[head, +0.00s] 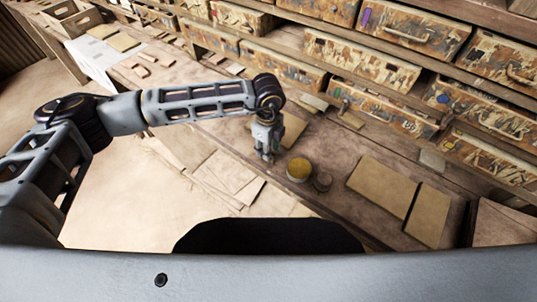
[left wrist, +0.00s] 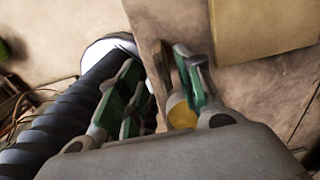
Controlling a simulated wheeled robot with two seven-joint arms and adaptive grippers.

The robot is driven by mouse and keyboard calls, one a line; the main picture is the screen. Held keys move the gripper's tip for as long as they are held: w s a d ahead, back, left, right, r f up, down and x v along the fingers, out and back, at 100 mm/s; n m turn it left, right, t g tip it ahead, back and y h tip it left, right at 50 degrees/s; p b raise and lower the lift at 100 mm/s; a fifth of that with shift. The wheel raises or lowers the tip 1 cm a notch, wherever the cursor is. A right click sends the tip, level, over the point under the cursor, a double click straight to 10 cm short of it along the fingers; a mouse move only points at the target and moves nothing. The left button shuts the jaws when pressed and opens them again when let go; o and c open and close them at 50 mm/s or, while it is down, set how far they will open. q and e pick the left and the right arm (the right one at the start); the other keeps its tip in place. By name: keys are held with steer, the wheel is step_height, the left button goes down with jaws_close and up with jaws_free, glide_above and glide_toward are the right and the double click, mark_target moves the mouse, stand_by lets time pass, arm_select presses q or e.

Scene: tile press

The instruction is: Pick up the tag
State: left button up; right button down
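My left gripper (head: 267,157) points down over the wooden bench, just left of a round tin with a yellow top (head: 299,169). In the left wrist view its two fingers (left wrist: 163,90) stand apart, and I see no object clearly held between them. A yellow patch (left wrist: 181,112) shows beside the right finger, low in the gap. I cannot pick out the tag with certainty; the area under the fingertips is small and partly hidden by the gripper. My right gripper is not in view.
A small grey round tin (head: 322,181) stands right of the yellow one. Flat brown boards (head: 382,184) lie on the bench to the right. Patterned drawers (head: 362,62) line the back.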

arm_select(q)
steer(key=shift+w+d+f+p, duration=0.15)
steer(key=shift+f+p, duration=0.4)
steer(key=shift+f, duration=1.5)
jaws_close()
